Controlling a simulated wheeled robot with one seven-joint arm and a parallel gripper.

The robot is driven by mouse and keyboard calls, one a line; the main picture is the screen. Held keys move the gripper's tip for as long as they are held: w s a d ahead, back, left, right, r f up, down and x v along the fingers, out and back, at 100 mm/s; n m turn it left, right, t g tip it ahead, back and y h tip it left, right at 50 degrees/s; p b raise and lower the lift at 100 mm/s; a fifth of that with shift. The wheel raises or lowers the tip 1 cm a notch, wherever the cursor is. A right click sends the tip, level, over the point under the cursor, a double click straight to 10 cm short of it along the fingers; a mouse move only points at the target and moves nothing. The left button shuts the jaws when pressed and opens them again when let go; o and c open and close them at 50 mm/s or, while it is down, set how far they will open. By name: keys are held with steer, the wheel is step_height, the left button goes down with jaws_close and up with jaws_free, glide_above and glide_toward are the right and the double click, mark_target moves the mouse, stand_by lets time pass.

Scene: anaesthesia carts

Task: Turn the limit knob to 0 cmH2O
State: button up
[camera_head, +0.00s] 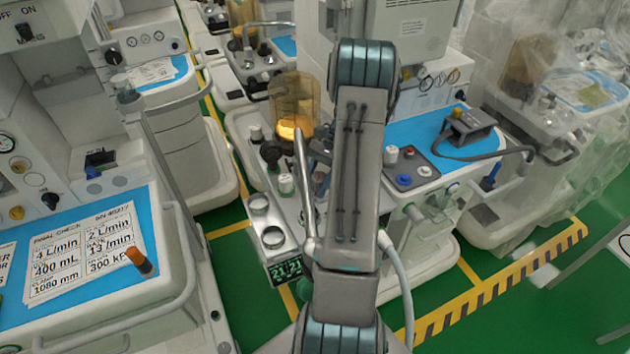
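I cannot tell for certain which control is the limit knob, and no "cmH2O" marking is readable. A white-capped knob (286,184) stands on the cart in the middle, left of my arm, below an amber canister (293,105). On the right cart, a red knob (409,151), a blue knob (403,180) and a white knob (391,154) sit on a grey panel. My arm crosses the centre and covers part of the middle cart. My gripper does not show.
A cart with a blue top (150,222) and printed sheets (80,258) stands at left. A green digital display (287,271) is on the middle cart's front. A cable and grey device (466,131) lie on the right cart. Green floor (540,305) is open at lower right.

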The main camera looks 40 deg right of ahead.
steer(key=shift+d+r+n+g, duration=0.1)
steer(key=shift+n+g, duration=0.3)
steer(key=shift+n, duration=0.2)
steer(key=o, duration=1)
steer(key=shift+s, duration=0.1)
